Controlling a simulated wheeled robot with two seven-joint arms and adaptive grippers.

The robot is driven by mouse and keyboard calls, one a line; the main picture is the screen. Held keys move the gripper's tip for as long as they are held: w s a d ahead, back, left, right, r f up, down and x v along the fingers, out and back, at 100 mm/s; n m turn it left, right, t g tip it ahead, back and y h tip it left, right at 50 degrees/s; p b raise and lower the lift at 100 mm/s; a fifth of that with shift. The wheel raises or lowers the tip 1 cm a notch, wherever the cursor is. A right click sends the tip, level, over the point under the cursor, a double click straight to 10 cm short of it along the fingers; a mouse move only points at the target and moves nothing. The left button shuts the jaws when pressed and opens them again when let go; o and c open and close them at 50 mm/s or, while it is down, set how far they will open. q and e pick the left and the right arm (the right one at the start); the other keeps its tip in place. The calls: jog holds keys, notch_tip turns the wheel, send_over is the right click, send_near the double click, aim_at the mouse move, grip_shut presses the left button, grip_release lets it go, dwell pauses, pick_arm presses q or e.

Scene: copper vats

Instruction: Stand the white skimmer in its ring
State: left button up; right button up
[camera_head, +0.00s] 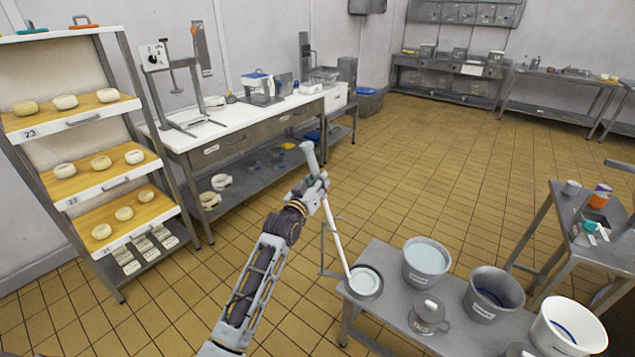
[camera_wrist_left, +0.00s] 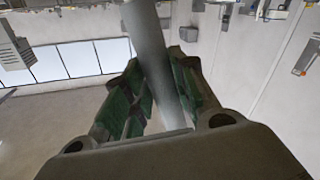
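The white skimmer (camera_head: 336,235) has a long pole that leans a little, its top tipped to the left. My left gripper (camera_head: 318,184) is shut on the pole near its upper end. The left wrist view shows the pole (camera_wrist_left: 152,50) between the green finger pads (camera_wrist_left: 155,95). The pole's lower end reaches a round white disc inside a grey rim (camera_head: 366,283) at the bench's left end. I cannot tell whether that rim is the ring or part of the skimmer. A thin grey frame (camera_head: 322,248) stands just left of the pole. My right gripper is not in view.
The low grey bench (camera_head: 398,312) carries a pale bucket (camera_head: 426,262), a grey bucket (camera_head: 493,294), a white bucket (camera_head: 567,328) and a lidded jug (camera_head: 429,316). A cheese rack (camera_head: 120,70) stands left. Open tiled floor (camera_head: 430,160) lies behind the bench.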

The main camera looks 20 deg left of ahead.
pick_arm(q)
jog(key=o, duration=0.4)
jog(key=shift+c, duration=0.2)
jog(key=s+a, duration=0.1)
jog(key=s, duration=1.1)
jog(key=shift+a, duration=0.2)
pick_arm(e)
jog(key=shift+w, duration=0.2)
pick_arm(q)
jog(key=shift+f, duration=0.1)
dwell(0.4)
